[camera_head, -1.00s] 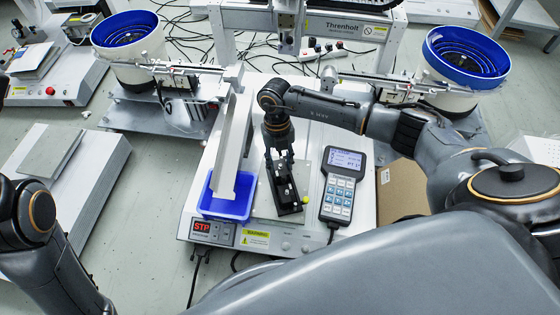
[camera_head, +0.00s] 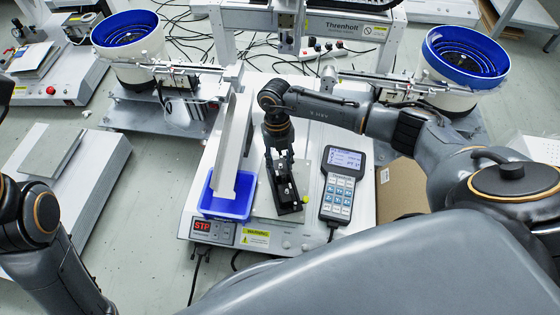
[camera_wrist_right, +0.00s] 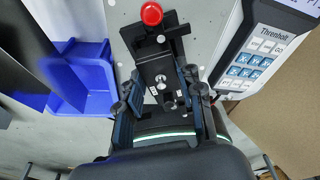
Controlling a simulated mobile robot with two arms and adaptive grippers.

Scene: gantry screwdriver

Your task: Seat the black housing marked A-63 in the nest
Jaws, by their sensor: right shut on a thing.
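My right gripper (camera_head: 282,186) points down over the bench fixture, and its fingers are shut on a black housing (camera_wrist_right: 161,78) with silver screw heads. The mark on the housing is too small to read. In the right wrist view the fingers (camera_wrist_right: 165,98) flank the housing, which overlaps the black fixture with a red knob (camera_wrist_right: 151,13). I cannot tell whether the housing is fully down in the nest. My left gripper is out of view; only its arm shows at the left.
A blue bin (camera_head: 224,207) under a grey chute (camera_head: 229,150) stands left of the nest. A handheld controller (camera_head: 341,186) lies close on the right. A cardboard box (camera_head: 400,190) is beyond it. Bowl feeders (camera_head: 465,58) and the gantry (camera_head: 345,40) stand behind.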

